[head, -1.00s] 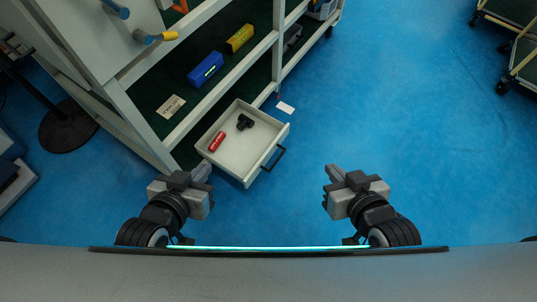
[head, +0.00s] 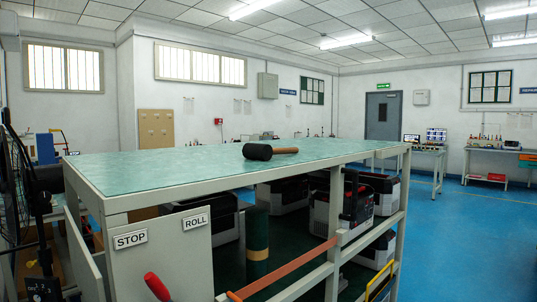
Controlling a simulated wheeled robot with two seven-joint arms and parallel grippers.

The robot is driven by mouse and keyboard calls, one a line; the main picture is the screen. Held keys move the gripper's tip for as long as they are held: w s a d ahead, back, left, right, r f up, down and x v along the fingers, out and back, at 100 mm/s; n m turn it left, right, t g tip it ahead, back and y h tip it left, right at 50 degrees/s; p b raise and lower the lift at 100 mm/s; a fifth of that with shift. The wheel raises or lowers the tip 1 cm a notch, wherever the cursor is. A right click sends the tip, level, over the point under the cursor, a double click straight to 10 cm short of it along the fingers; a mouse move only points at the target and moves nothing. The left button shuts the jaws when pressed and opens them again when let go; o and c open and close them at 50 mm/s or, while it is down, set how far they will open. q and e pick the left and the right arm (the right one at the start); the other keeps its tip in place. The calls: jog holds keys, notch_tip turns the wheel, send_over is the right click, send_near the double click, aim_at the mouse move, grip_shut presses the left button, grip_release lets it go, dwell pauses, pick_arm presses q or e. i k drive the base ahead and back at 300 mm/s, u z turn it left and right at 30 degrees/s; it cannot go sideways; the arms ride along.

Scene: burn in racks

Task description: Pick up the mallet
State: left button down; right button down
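The mallet has a black head (head: 257,151) and a short light-brown wooden handle (head: 285,150). It lies on its side on the green top (head: 180,168) of the rack, with the handle pointing right. Neither of my grippers shows in the head view now, so their state and distance from the mallet cannot be seen.
The rack (head: 160,255) has STOP and ROLL labels on its end panel, and its lower shelves hold several grey and black units (head: 287,193). An orange bar (head: 290,268) runs along its side. Blue floor (head: 460,220) is open at the right. A fan (head: 15,185) stands at the left.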

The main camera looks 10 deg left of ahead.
aim_at(264, 152)
jog(key=z, duration=0.3)
jog(key=k, duration=0.75)
jog(key=z, duration=1.65)
jog(key=i, duration=0.35)
jog(key=u, duration=0.5)
jog(key=i, duration=2.65)
jog(key=u, duration=1.4)
jog(key=i, duration=1.3)
jog(key=u, duration=1.55)
jog(key=i, duration=0.3)
jog(key=u, duration=0.15)
